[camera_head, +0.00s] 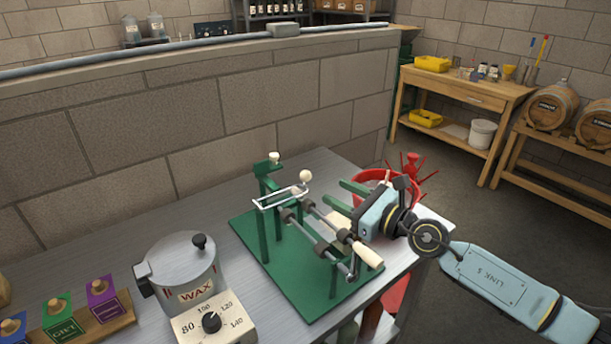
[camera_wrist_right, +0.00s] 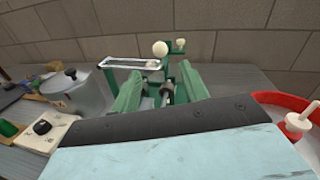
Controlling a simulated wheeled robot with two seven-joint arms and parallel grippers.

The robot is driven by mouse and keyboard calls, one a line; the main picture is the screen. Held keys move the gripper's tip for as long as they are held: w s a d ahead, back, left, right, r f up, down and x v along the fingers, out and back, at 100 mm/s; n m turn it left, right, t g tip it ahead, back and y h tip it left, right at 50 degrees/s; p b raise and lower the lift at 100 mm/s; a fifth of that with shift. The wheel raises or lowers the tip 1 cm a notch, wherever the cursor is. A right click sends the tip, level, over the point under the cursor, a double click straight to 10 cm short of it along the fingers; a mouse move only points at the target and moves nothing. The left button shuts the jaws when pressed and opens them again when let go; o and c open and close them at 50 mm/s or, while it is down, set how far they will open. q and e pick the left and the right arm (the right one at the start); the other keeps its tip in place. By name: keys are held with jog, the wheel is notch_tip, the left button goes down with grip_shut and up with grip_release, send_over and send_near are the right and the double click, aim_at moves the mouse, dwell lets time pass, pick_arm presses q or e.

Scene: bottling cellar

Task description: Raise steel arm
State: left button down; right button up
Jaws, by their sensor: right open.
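A bench device on a green base plate (camera_head: 262,273) stands on the grey table. Its steel arm (camera_head: 283,197) is a thin bright loop with a cream ball knob (camera_head: 305,175) at its right end; it lies about level above the rollers (camera_head: 322,246). The arm (camera_wrist_right: 127,64) and knob (camera_wrist_right: 160,48) also show in the right wrist view, beyond my fingertips. My right gripper (camera_head: 335,198) is open and empty, its green fingers pointing toward the device from the right, apart from the knob. It also shows in the wrist view (camera_wrist_right: 160,77). My left gripper is not in view.
A wooden crank handle (camera_head: 368,256) sticks out below my right gripper. A red round tub (camera_head: 366,178) is behind it. A wax pot (camera_head: 183,268) with a dial box (camera_head: 213,327) and stamps (camera_head: 58,314) stand at left. A block wall (camera_head: 250,105) rises behind.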

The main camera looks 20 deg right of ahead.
aim_at(310, 178)
jog(key=b+x, duration=0.1)
jog(key=x, duration=0.9)
jog(key=shift+w+a, duration=0.15)
jog(key=shift+w, duration=0.1)
grip_shut()
